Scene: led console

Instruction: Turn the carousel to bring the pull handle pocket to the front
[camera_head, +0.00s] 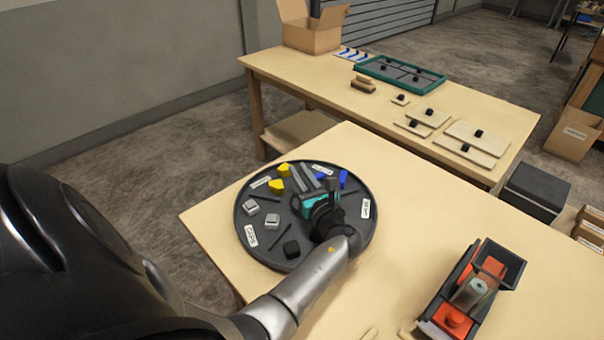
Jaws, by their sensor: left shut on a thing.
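The carousel (262,222) is a dark round tray lying flat on the near wooden table. Thin dividers part it into pockets with small white labels too small to read. Yellow pieces (277,186), grey bars, blue pieces (343,178), light grey square pieces (272,220) and a black piece (291,249) lie in it. I cannot tell which pocket is for pull handles. My left gripper (318,204) is over the carousel near its middle, beside a teal part. It is shut on some part of the carousel, which the gripper and wrist mostly hide. My right gripper is out of view.
A black and orange device (468,293) stands on the near table (410,235) to the right. The table between it and the carousel looks clear. The back table (290,70) holds a cardboard box (314,30), a teal-framed tray (439,86) and several knobbed boards.

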